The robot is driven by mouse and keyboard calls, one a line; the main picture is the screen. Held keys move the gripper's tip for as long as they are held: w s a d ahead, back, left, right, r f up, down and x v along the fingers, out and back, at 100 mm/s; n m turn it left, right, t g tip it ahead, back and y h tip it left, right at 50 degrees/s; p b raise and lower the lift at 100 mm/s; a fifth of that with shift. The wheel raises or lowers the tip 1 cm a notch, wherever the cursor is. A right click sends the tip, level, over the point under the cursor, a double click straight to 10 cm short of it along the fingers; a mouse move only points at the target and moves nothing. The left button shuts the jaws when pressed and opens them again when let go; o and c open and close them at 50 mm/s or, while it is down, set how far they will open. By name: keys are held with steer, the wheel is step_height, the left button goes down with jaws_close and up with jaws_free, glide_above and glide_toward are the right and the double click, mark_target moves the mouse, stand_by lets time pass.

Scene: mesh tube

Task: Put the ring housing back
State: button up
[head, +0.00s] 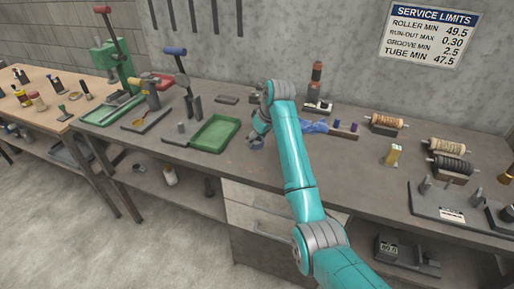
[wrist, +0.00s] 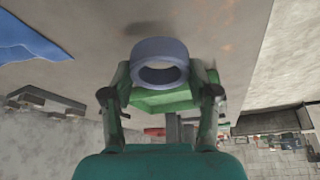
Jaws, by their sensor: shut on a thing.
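The ring housing, a blue-grey ring (wrist: 160,48), sits between the fingertips of my gripper (wrist: 160,84) in the wrist view, its opening facing the camera. My gripper is shut on its sides. In the head view my gripper (head: 258,138) is low over the middle of the bench, just right of the green tray, and only a small blue part of the ring (head: 257,146) shows. I cannot tell whether the ring touches the bench. The green tray (head: 215,133) looks empty.
A dark post stand (head: 318,103) is behind. A red-handled press (head: 151,90) and a blue-handled press (head: 186,75) stand left. The bench (head: 236,169) is bare near its front edge.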

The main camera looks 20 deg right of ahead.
mark_target(253, 152)
step_height(253, 152, down, 4)
steer(key=shift+f, duration=0.1)
steer(key=shift+a+f, duration=0.1)
steer(key=o, duration=1.4)
steer(key=v, duration=1.2)
steer(key=shift+w, duration=0.1)
